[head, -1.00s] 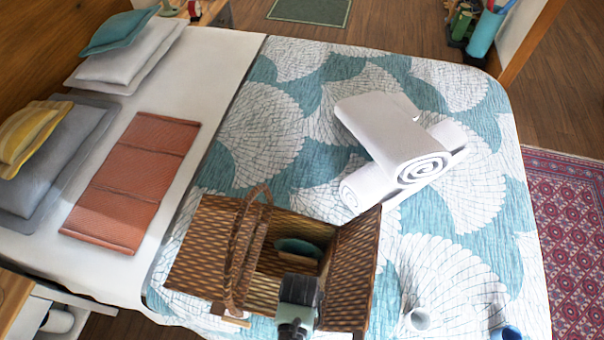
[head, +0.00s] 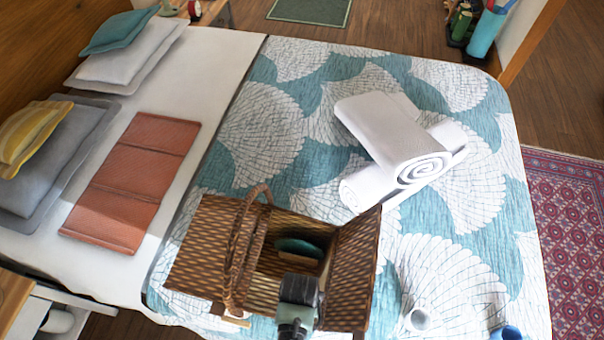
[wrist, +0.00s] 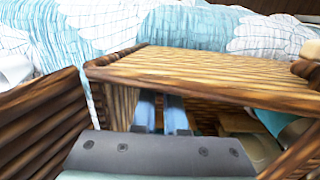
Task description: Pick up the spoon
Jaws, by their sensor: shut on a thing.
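The wicker basket (head: 205,245) stands open on the bed, its lid (head: 352,270) raised at the right and its handle (head: 238,262) upright. My gripper (wrist: 160,112) reaches down into the basket; in the head view only its upper part shows, over the near wall. In the wrist view its two blue-grey fingers are close together, their tips hidden by a wicker panel (wrist: 205,72). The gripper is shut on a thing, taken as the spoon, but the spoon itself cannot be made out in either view.
A green round dish (head: 298,247) and a tan piece (head: 297,258) lie inside the basket near my gripper. Rolled white towels (head: 392,135) lie behind the basket. The bedspread's far side is clear.

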